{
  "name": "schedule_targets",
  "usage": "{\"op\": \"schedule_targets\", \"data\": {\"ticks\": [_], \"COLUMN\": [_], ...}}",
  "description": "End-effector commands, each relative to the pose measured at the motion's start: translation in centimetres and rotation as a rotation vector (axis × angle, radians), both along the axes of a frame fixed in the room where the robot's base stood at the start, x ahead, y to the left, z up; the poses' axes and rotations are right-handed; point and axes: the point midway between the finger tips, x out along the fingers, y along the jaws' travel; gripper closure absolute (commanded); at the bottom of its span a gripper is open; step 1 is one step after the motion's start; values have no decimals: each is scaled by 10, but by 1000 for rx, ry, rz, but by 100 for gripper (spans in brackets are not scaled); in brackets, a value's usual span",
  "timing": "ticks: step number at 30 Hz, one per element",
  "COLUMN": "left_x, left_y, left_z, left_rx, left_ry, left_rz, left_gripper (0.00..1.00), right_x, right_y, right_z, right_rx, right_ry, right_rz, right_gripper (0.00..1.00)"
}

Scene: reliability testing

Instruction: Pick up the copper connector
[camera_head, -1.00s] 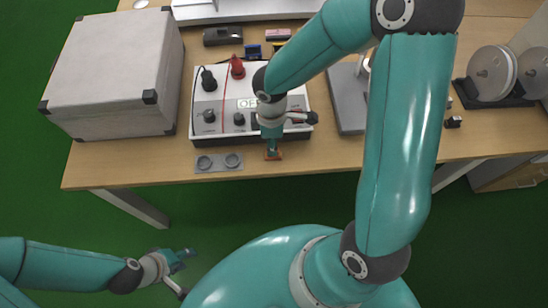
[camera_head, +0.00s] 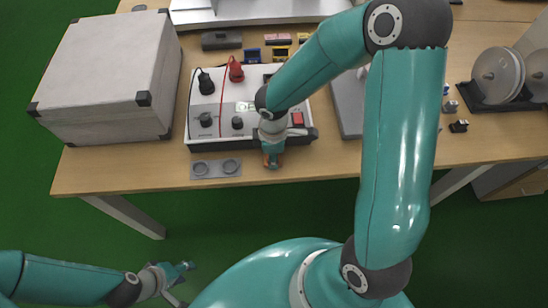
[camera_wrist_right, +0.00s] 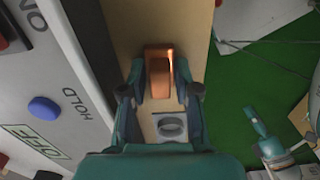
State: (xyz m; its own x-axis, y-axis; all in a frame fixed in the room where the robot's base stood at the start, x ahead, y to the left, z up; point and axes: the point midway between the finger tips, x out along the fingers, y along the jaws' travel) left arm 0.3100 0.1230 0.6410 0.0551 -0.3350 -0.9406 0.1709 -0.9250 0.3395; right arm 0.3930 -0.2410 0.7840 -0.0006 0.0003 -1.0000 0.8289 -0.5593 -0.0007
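The copper connector (camera_wrist_right: 158,72) is a small orange-brown block on the wooden table near its front edge. In the right wrist view it lies between the two fingers of my right gripper (camera_wrist_right: 162,88), with a gap on each side. The right gripper is open and comes down from above. In the head view the right gripper (camera_head: 271,156) hides most of the connector. My left gripper (camera_head: 186,276) is off the table at the lower left, its fingers apart and empty. It also shows in the right wrist view (camera_wrist_right: 275,150).
A test unit (camera_head: 215,138) with knobs and red and black leads stands directly behind the right gripper. A large white case (camera_head: 100,75) stands at the left.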

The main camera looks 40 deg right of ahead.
Motion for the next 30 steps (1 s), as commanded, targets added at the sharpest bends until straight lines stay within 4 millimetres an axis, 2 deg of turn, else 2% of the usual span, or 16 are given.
{"op": "schedule_targets", "data": {"ticks": [1,2,11,17,23,30], "left_x": [0,0,0,0,0,0], "left_y": [0,0,0,0,0,0], "left_z": [0,0,0,3,8,15], "left_rx": [0,0,0,0,0,0], "left_ry": [0,0,0,0,0,0], "left_rz": [0,0,0,0,0,0], "left_gripper": [60,60,60,60,60,60], "right_x": [0,0,0,1,1,2], "right_y": [0,0,0,0,0,1], "right_z": [0,0,1,12,40,94], "right_rx": [0,0,0,-1,-1,1], "right_ry": [0,0,0,-3,-5,-9], "right_rz": [0,0,0,0,-1,0], "right_gripper": [96,100,100,100,100,100]}}
